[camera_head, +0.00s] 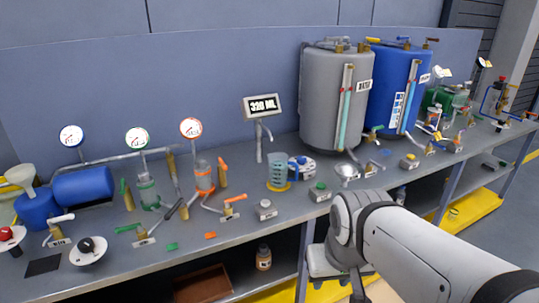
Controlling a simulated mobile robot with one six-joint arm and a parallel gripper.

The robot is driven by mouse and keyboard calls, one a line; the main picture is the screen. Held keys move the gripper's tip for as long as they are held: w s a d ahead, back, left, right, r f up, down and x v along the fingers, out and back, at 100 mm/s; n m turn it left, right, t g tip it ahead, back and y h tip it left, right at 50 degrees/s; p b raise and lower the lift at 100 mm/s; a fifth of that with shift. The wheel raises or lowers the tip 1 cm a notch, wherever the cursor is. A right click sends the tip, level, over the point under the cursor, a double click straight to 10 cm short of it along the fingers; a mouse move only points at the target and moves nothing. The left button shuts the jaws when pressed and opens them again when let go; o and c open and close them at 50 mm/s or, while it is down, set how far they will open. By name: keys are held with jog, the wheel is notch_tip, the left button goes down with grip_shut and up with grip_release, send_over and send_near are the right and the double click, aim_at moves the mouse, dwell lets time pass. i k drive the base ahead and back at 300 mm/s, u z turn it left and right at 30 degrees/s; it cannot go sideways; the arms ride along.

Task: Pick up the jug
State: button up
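My arm enters from the lower right and bends in front of the bench edge, below and right of the jug. The fingers of my gripper cannot be made out in this view.
The grey tank (322,105) and blue tank (391,90) stand behind and right of the jug. A display (262,106) on a post stands behind it. A small button box (265,210) is in front. Gauges, valves and a blue cylinder (84,187) crowd the left.

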aim_at(278, 163)
jog(key=i, duration=0.85)
jog(key=u, duration=0.05)
